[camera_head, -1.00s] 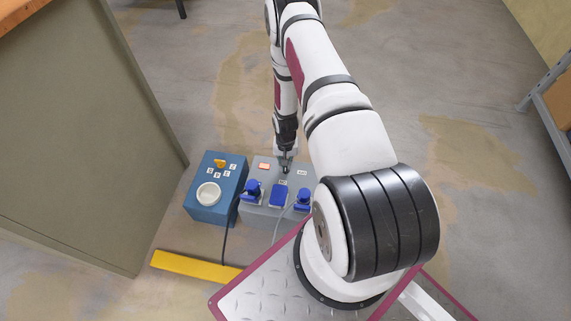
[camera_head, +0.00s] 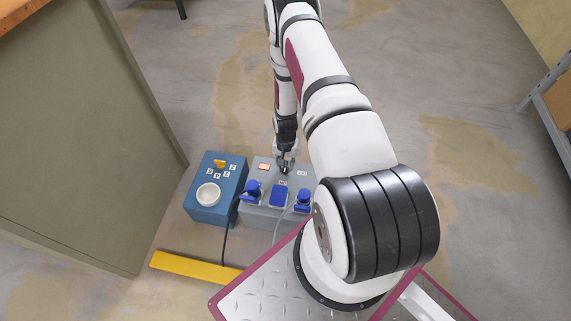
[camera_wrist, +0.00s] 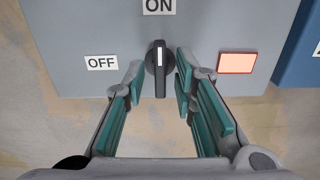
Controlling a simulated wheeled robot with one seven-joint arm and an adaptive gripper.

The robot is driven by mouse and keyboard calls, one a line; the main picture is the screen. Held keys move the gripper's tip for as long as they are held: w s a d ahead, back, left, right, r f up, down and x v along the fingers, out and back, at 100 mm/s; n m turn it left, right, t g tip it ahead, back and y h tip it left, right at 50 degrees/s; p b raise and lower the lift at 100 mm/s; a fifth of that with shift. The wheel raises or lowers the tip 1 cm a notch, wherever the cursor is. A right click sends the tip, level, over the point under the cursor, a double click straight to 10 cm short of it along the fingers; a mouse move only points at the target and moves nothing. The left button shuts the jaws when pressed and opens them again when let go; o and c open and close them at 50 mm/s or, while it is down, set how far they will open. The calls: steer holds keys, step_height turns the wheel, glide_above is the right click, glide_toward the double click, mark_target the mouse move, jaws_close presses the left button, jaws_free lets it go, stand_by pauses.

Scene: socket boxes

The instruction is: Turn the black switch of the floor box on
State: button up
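The black switch (camera_wrist: 158,68) is on the top face of the grey floor box (camera_head: 258,216). In the wrist view its handle is in line with the ON label (camera_wrist: 159,6), with its white mark toward that label. The OFF label (camera_wrist: 102,63) is to its left. My gripper (camera_wrist: 160,66) is open, with one finger on each side of the switch and a gap visible on both sides. In the head view my gripper (camera_head: 285,160) is over the far part of the box, where the switch is mostly hidden.
An orange-red rectangle (camera_wrist: 237,63) is right of the switch. Blue sockets and plugs (camera_head: 278,196) with cables are on the box's near part. A blue box (camera_head: 211,214) with a yellow knob stands left. A grey cabinet (camera_head: 80,140) is farther left, with a yellow strip (camera_head: 190,266) on the floor.

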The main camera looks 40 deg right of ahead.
mark_target(286, 166)
step_height(286, 166, up, 12)
stand_by(0.8)
stand_by(0.4)
